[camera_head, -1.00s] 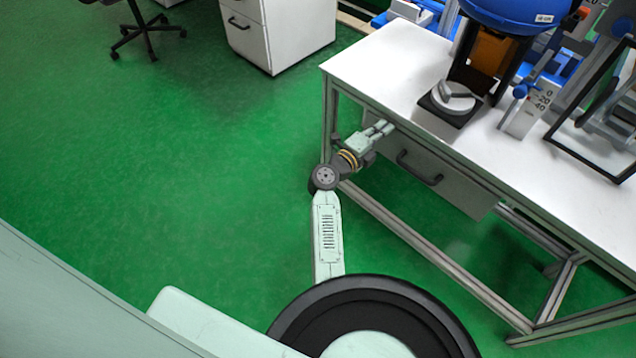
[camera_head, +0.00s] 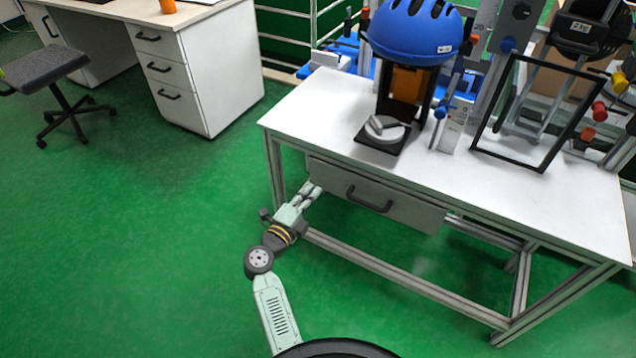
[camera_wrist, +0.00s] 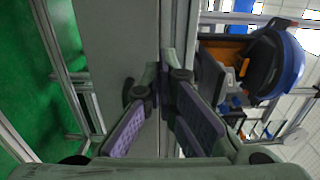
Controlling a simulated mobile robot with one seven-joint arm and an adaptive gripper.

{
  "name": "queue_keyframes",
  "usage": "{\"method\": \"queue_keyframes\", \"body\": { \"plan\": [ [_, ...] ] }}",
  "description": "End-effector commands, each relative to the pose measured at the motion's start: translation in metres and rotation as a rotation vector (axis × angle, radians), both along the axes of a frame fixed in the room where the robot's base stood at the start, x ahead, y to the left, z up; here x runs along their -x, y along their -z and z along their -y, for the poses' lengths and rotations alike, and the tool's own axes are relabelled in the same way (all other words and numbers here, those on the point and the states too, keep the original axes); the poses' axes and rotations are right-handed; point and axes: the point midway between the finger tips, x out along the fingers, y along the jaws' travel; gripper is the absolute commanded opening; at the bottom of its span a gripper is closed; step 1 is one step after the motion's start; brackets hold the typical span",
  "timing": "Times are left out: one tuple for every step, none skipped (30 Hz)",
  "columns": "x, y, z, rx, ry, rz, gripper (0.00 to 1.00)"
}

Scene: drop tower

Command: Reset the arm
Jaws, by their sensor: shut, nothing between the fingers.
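My arm reaches from the bottom of the head view toward the white table (camera_head: 500,195). My gripper (camera_head: 313,190) is low beside the table's left front corner, near the drawer (camera_head: 375,195) under the tabletop. In the wrist view my gripper's fingers (camera_wrist: 162,85) come together at the tips, shut and empty. The drawer front (camera_wrist: 120,45) and the table edge lie beyond the fingers. I cannot tell whether the fingertips touch the table.
On the table stand a drop tower with a blue helmet (camera_head: 415,32), a black frame (camera_head: 535,158) and a round grey piece (camera_head: 384,130). A white drawer cabinet (camera_head: 195,75) and a swivel chair (camera_head: 45,72) stand at the left. The green floor between is clear.

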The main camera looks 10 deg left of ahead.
Motion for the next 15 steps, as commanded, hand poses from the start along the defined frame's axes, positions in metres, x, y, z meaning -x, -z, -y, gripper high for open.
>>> {"method": "queue_keyframes", "body": {
  "plan": [
    [0.010,0.002,-0.005,0.000,-0.003,0.000,0.00],
    [0.015,0.002,-0.006,0.000,-0.003,-0.001,0.00],
    [0.020,0.001,-0.008,0.000,-0.002,0.000,0.00],
    [0.024,0.001,-0.009,0.000,-0.002,0.000,0.00],
    [0.027,0.001,-0.011,0.000,-0.002,-0.001,0.00],
    [0.030,0.001,-0.012,0.000,-0.002,-0.001,0.00],
    [0.032,0.001,-0.012,0.000,-0.001,-0.001,0.00],
    [0.034,0.000,-0.013,0.000,-0.001,0.000,0.00],
    [0.036,0.000,-0.013,0.000,0.000,0.000,0.00],
    [0.037,0.000,-0.014,0.000,0.000,0.000,0.00],
    [0.037,0.000,-0.014,0.000,0.000,0.000,0.00],
    [0.038,0.000,-0.014,0.000,0.000,0.000,0.00],
    [0.038,-0.001,-0.014,0.000,0.000,0.000,0.00],
    [0.038,-0.001,-0.014,0.000,0.000,0.000,0.00],
    [0.038,-0.001,-0.014,0.000,0.000,0.000,0.00]
  ]
}}
